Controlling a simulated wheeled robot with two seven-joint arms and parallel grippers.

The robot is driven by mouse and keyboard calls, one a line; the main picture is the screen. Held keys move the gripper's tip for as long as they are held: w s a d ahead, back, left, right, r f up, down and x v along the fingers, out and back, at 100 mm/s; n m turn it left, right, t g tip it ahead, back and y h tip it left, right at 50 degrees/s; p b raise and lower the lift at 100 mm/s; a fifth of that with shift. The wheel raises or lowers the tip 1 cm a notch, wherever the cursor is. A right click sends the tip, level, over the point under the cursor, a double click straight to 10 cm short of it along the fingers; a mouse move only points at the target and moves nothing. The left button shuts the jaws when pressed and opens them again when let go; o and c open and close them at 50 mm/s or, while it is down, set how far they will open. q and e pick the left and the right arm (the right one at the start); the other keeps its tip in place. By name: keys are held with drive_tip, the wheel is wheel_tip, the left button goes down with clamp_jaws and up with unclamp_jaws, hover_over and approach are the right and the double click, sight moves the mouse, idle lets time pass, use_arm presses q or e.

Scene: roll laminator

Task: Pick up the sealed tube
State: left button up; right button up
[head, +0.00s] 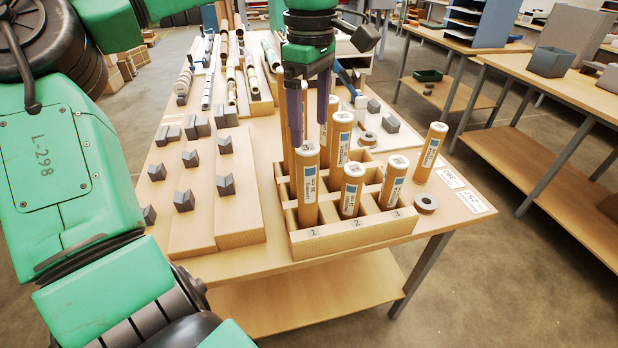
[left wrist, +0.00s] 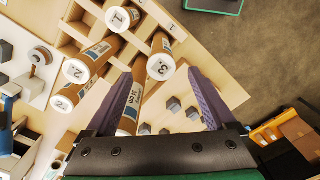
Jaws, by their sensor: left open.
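Several brown cardboard tubes with white and blue labels stand upright in a divided wooden rack (head: 350,236). Which one the task calls sealed I cannot tell. My left gripper (head: 310,138) points down over the front-left tube (head: 307,192), its purple fingers apart near that tube's top. In the left wrist view, my left gripper (left wrist: 165,68) is open, with a tube whose white cap is marked 3 (left wrist: 160,66) between its fingertips, nearer the left finger. The fingers do not look closed on it. My right gripper is not in view.
Grey V-blocks (head: 226,185) sit on boards to the left. Long rolls (head: 208,80) lie at the back. Number cards (head: 473,202) lie near the right edge.

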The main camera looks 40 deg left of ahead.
sight(308, 169)
use_arm(q)
drive_tip(key=f, duration=0.2)
drive_tip(key=s+f, duration=0.1)
drive_tip(key=f, duration=0.1)
drive_tip(key=shift+d+p, duration=0.3)
drive_tip(key=f, duration=0.1)
drive_tip(key=f+p, duration=0.1)
drive_tip(key=w+a+f, duration=0.1)
drive_tip(key=f, duration=0.1)
drive_tip(key=shift+a+p, duration=0.1)
drive_tip(key=shift+p, duration=0.25)
wheel_tip(308, 169, down, 3)
drive_tip(key=shift+s+r, duration=0.15)
drive_tip(key=shift+r, duration=0.05)
drive_tip(key=shift+f, duration=0.1)
drive_tip(key=c, duration=1.3)
clamp_jaws()
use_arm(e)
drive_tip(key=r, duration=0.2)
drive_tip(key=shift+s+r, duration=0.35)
